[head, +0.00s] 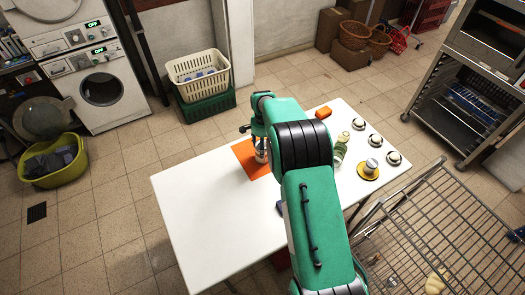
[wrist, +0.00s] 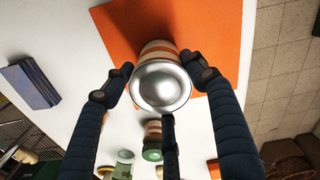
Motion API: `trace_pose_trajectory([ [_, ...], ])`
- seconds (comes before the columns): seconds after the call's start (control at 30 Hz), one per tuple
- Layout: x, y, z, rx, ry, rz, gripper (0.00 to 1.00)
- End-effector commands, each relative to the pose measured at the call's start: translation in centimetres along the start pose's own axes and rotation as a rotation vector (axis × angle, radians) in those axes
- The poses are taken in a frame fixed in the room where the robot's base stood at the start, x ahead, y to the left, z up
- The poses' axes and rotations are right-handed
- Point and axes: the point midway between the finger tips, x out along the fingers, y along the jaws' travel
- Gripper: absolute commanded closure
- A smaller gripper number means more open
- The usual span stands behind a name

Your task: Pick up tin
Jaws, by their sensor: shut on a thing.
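The tin (wrist: 162,88) has a bare silver top and an orange-and-white banded side. In the wrist view it sits between the fingers of my gripper (wrist: 157,78), which is shut on it. In the head view the tin (head: 261,156) shows small below my gripper (head: 259,143), partly covered by the fingers. It is over the orange mat (head: 243,151) on the white table. I cannot tell whether its base touches the mat.
The white table (head: 205,215) is clear at its front left. To the right are an orange block (head: 323,113), a greenish bottle (head: 341,148), a jar on a yellow saucer (head: 368,175) and several small round dishes (head: 376,140). A wire cart (head: 440,225) stands at the right.

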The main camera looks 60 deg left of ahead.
Motion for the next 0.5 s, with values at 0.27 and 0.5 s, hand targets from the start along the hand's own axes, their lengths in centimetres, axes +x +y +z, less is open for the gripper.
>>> trace_pose_trajectory([
  [0.27, -0.6, -0.1, -0.1, 0.0, 0.002, -0.002, 0.86],
  [0.5, -2.3, -0.1, -0.1, 0.0, 0.002, -0.002, 0.86],
])
